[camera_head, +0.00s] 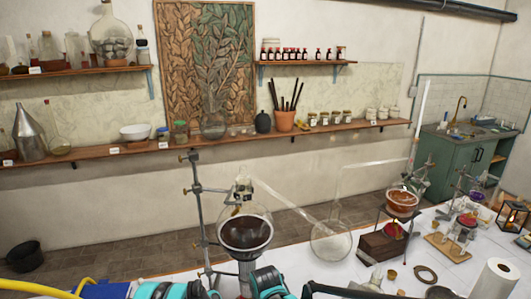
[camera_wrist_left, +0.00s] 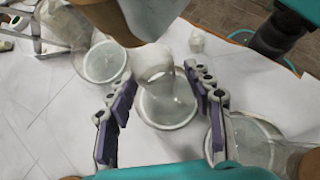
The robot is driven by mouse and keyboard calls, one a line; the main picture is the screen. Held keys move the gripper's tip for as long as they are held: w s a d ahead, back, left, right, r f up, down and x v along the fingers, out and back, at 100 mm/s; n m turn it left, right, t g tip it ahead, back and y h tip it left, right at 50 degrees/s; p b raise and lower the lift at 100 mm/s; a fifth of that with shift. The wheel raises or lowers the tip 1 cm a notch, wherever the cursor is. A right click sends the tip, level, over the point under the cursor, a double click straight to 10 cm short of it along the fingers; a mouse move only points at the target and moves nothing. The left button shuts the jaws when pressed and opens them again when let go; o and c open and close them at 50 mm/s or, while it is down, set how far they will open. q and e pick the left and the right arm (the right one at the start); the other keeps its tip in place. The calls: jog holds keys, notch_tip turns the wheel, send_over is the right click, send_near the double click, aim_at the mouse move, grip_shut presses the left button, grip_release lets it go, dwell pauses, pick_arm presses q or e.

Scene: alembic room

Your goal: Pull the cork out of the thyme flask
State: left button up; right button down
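No label reading thyme can be made out, so I cannot tell which flask is the thyme flask. In the left wrist view my left gripper (camera_wrist_left: 160,105) is open, its purple-padded fingers spread apart. A clear round glass vessel (camera_wrist_left: 168,108) shows between and beyond them; I cannot tell whether they touch it. A large brown shape (camera_wrist_left: 112,22) fills the top edge, cut off and not clearly a cork. In the head view a small clear flask (camera_head: 375,280) stands at the front of the table, with a cork-coloured piece (camera_head: 391,274) beside it. My right gripper is not seen.
A metal stand (camera_head: 196,205) and a dark-filled glass vessel (camera_head: 245,232) rise in front of me. A round flask (camera_head: 331,243), an amber flask (camera_head: 402,200) and a paper roll (camera_head: 495,280) crowd the right. More glass vessels (camera_wrist_left: 105,62) flank the left gripper.

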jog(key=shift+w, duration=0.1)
pick_arm(q)
jog(key=shift+r, duration=0.1)
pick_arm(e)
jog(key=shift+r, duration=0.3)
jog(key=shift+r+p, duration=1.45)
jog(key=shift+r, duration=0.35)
pick_arm(q)
jog(key=d+r+v, duration=0.1)
jog(key=v, duration=1.2)
jog(key=shift+r, duration=0.5)
jog(key=shift+s+a, duration=0.1)
jog(key=shift+s, duration=0.05)
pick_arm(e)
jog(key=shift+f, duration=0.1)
